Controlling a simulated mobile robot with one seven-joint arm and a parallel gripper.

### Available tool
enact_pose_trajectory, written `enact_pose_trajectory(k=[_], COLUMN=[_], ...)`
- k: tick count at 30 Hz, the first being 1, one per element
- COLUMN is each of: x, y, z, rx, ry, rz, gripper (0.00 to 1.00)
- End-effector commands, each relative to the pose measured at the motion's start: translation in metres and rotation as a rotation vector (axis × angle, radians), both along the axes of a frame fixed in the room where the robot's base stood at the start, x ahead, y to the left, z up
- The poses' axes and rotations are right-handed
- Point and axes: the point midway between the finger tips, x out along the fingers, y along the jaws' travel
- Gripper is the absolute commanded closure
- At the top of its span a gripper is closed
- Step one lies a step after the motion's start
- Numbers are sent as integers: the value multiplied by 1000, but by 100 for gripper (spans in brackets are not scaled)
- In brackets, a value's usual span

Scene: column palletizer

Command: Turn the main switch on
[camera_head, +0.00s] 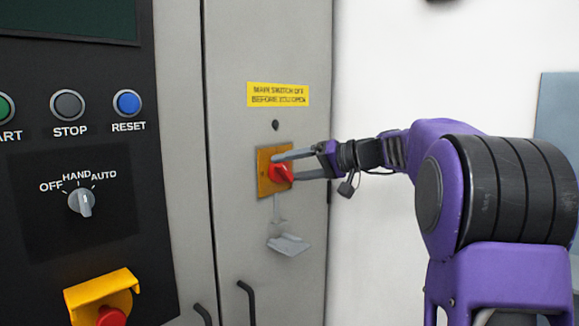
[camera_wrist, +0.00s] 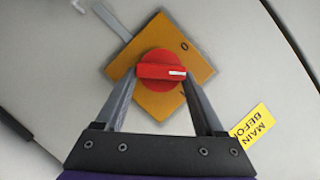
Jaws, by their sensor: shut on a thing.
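The main switch is a red rotary knob (camera_head: 281,173) on a yellow-orange square plate (camera_head: 265,172), on the grey cabinet door. In the wrist view the red knob (camera_wrist: 160,70) has a bar handle lying level across the picture, its white mark at the right end. A "0" shows on the plate (camera_wrist: 160,103) above right of the knob; another mark below right is partly hidden by a finger. My gripper (camera_head: 283,167) is shut on the knob, one finger at each end of the handle. It also shows in the wrist view (camera_wrist: 161,78).
A yellow warning label (camera_head: 278,94) sits above the switch. A grey hasp-like bracket (camera_head: 288,245) sticks out below it. A black control panel (camera_head: 130,220) with buttons, a selector dial (camera_head: 80,203) and a red emergency button (camera_head: 111,317) stands left. Black door handles are at the bottom.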

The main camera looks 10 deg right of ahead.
Motion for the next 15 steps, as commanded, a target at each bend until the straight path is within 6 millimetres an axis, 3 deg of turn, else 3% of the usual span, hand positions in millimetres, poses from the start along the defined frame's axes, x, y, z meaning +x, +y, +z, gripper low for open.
enact_pose_trajectory(k=[15], x=[2], y=[-3], z=[-5], rx=[378], ry=[272], rz=[-2], gripper=[85])
